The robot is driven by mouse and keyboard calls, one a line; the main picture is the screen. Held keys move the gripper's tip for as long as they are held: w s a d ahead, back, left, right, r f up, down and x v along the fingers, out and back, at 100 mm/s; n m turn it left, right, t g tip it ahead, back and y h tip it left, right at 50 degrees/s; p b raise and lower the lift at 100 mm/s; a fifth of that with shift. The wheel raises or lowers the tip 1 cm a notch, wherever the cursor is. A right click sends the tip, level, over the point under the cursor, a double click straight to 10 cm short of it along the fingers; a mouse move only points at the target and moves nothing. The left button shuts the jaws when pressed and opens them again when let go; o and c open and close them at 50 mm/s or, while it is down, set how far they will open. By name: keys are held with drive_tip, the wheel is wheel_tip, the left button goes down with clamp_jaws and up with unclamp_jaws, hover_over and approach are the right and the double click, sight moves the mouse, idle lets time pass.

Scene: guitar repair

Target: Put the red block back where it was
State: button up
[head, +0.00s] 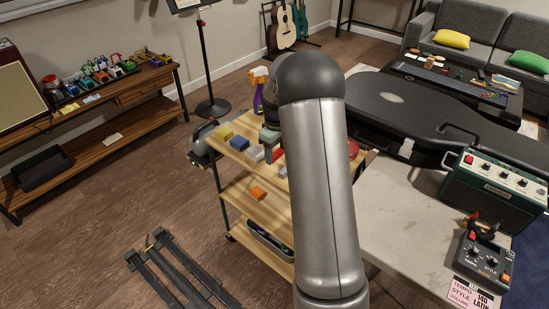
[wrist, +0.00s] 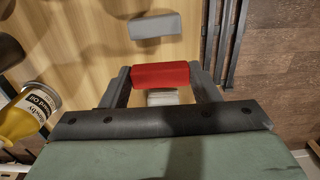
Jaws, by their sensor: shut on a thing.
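The red block (wrist: 160,76) sits crosswise between the two dark fingers of my gripper (wrist: 162,78), which is shut on it in the wrist view. In the head view the red block (head: 277,154) shows only in part, beside my arm above the wooden cart's top shelf (head: 235,160). My arm hides most of the gripper and that part of the shelf. I cannot tell whether the block touches the shelf. A grey block (wrist: 155,25) lies on the wood, apart from the red one. A pale object (wrist: 163,97) shows just past the red block, partly hidden.
A yellow block (head: 225,132), a blue block (head: 240,143) and a light grey block (head: 254,153) stand along the cart's top. A purple spray bottle (head: 258,98) stands behind. An orange block (head: 258,193) lies on the lower shelf. A yellow-bodied bottle (wrist: 28,112) is near my gripper.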

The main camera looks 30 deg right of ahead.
sight(274, 166)
drive_tip(key=shift+w+f, duration=0.4)
drive_tip(key=shift+f, duration=0.05)
drive_tip(key=shift+w+a+f, duration=0.1)
drive_tip(key=shift+w+f, duration=0.05)
drive_tip(key=shift+f, duration=1.5)
drive_tip(key=shift+f, duration=0.2)
drive_tip(key=o, duration=1)
